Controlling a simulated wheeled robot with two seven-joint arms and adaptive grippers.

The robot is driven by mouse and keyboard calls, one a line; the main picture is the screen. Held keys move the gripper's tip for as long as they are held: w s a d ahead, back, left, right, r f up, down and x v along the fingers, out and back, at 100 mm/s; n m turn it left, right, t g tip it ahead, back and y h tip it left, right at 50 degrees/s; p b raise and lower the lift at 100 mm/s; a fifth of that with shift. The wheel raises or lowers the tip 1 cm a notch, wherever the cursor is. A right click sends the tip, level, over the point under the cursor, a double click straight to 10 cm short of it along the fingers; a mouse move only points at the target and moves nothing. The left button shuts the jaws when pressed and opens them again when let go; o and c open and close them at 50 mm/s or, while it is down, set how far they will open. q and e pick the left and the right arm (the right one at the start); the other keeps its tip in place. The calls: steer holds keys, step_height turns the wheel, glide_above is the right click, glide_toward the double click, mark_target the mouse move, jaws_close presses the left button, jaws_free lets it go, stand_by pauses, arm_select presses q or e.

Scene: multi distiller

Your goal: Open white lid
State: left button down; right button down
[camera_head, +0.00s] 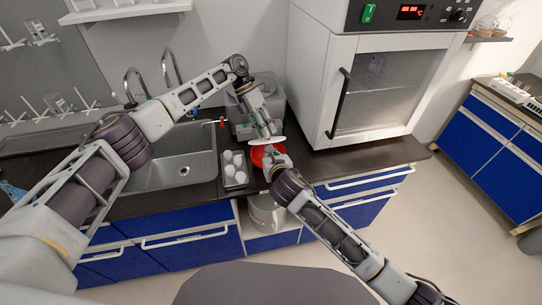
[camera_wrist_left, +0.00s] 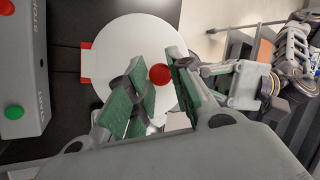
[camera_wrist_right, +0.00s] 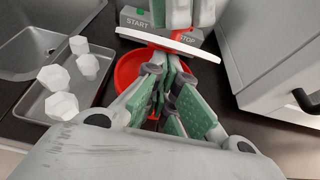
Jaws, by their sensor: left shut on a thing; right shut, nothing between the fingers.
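The white lid (camera_head: 268,141) is a round disc with a red knob (camera_wrist_left: 160,74). In the right wrist view the lid (camera_wrist_right: 185,46) shows nearly edge-on and slightly tilted, above the red container (camera_wrist_right: 130,68), whose open inside shows partly below it. My left gripper (camera_head: 266,129) is shut on the lid by its knob, from above. My right gripper (camera_wrist_right: 168,80) is shut and empty, low in front of the lid and over the near side of the red container. The right fingers and the lid hide much of the container.
A grey device (camera_wrist_right: 138,20) with START and STOP buttons stands behind the container. A metal tray (camera_head: 236,180) with several white pieces lies to the left, beside the sink (camera_head: 175,172). A large oven (camera_head: 340,100) stands close on the right.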

steer(key=shift+w+r, duration=0.1)
steer(key=shift+w, duration=0.1)
stand_by(0.4)
steer(key=shift+w+a+r, duration=0.1)
steer(key=shift+w+r, duration=0.15)
steer(key=shift+r, duration=0.25)
arm_select(q)
steer(key=shift+s+f, duration=0.1)
arm_select(e)
steer(key=shift+w+r, duration=0.15)
steer(key=shift+r, duration=0.15)
arm_select(q)
steer(key=shift+d, duration=0.1)
arm_select(e)
steer(key=shift+a+r, duration=0.1)
arm_select(q)
steer(key=c, duration=1.3)
jaws_free()
steer(key=shift+f, duration=0.15)
steer(key=shift+o, duration=0.2)
arm_select(e)
steer(key=shift+w, duration=0.1)
arm_select(q)
steer(key=shift+v, duration=0.8)
steer(key=v, duration=1)
steer(key=shift+w+r, duration=0.25)
steer(key=shift+r, duration=0.05)
arm_select(e)
steer(key=shift+f, duration=0.35)
